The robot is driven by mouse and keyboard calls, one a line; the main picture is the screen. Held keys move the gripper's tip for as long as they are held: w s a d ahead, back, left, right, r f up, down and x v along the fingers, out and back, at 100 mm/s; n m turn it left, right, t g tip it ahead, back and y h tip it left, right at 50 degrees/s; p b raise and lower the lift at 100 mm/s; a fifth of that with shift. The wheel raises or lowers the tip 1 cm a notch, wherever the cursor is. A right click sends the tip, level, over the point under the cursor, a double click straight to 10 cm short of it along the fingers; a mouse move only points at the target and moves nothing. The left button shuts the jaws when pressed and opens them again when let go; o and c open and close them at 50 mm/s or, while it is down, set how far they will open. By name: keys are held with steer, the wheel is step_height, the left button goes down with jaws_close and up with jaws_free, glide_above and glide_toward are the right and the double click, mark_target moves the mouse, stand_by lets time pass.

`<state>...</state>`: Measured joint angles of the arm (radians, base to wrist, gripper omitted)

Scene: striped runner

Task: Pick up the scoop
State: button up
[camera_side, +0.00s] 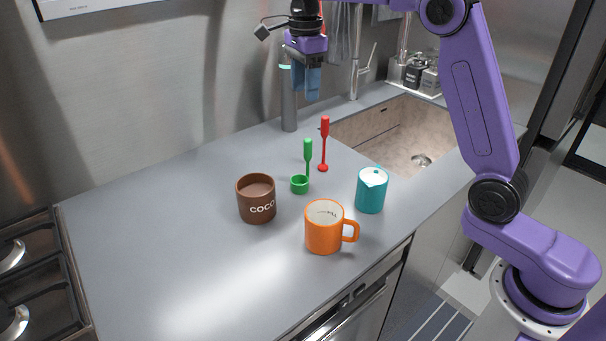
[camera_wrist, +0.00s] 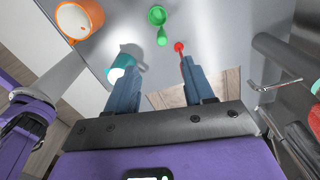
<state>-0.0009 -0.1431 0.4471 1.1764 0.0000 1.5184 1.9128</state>
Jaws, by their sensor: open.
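The scoop is green, with a small round cup (camera_side: 299,184) and an upright handle (camera_side: 308,150). It stands on the grey counter behind the orange mug and right of the brown cocoa pot. In the wrist view the scoop (camera_wrist: 157,17) is near the top centre, ahead of my fingers. My gripper (camera_side: 307,88) is high above the back of the counter, behind and above the scoop. In the wrist view my gripper (camera_wrist: 155,75) has its two blue fingers spread apart with nothing held between them.
A red stirrer-like tool (camera_side: 324,145) stands just behind the scoop. A brown cocoa pot (camera_side: 256,203), an orange mug (camera_side: 323,236) and a teal pitcher (camera_side: 371,192) stand around the scoop. A sink (camera_side: 400,135) is at the right. The counter's left part is clear.

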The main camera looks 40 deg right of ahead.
mark_target(307, 140)
steer(key=shift+m, duration=0.4)
steer(key=f, duration=1.2)
steer(key=shift+w+d, duration=0.2)
steer(key=shift+d, duration=0.1)
steer(key=shift+s+d+f, duration=0.1)
steer(key=shift+s+f, duration=0.05)
steer(key=shift+f, duration=2.5)
jaws_close()
